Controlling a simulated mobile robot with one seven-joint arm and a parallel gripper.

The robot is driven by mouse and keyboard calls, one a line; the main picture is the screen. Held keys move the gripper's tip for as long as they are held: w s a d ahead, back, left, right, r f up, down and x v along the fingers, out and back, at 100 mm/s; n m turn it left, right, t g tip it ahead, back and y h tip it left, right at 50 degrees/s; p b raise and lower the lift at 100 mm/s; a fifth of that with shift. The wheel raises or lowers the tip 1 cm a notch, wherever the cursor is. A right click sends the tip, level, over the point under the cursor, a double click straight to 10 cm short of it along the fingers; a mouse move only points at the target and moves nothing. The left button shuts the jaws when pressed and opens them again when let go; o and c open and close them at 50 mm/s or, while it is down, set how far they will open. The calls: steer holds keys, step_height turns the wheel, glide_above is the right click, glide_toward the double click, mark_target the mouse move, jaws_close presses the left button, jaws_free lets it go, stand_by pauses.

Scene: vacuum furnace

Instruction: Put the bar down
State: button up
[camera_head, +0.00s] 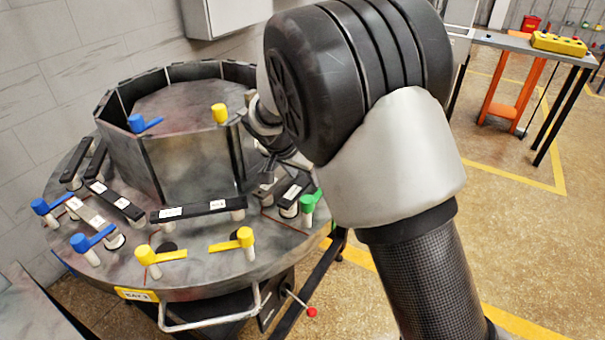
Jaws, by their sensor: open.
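A black bar with a white label (293,189) rests on pale posts at the right of the round furnace table, close to a green lever (308,203). My gripper (272,178) is right beside this bar, on its left and upper side, and is open. My own arm hides much of the gripper, so I cannot tell whether a finger touches the bar. Other labelled bars lie around the table: a black one at the front (198,211), a black one at the left (115,200) and a pale one (95,222).
A grey walled hexagonal chamber (190,160) stands in the middle of the round table (215,265). Blue levers (92,243) and yellow levers (160,255) stand around the rim. A metal handle (215,322) juts from the front. A workbench (520,43) stands at the back right.

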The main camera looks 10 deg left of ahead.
steer(key=p+v, duration=0.1)
steer(key=v, duration=1.1)
steer(key=s+d+r+n+g+y, duration=0.1)
steer(key=s+d+r, duration=0.3)
steer(key=d, duration=0.6)
steer(key=s+d+r, duration=0.4)
steer(key=d, duration=0.6)
steer(key=s+d+n, duration=0.1)
steer(key=s+d, duration=0.3)
steer(key=s, duration=0.3)
steer(key=s+d+n+t+y, duration=0.1)
steer(key=s+d, duration=0.4)
steer(key=s, duration=0.3)
steer(key=shift+r+n, duration=0.2)
steer(key=shift+n, duration=0.2)
steer(key=shift+s+r, duration=0.1)
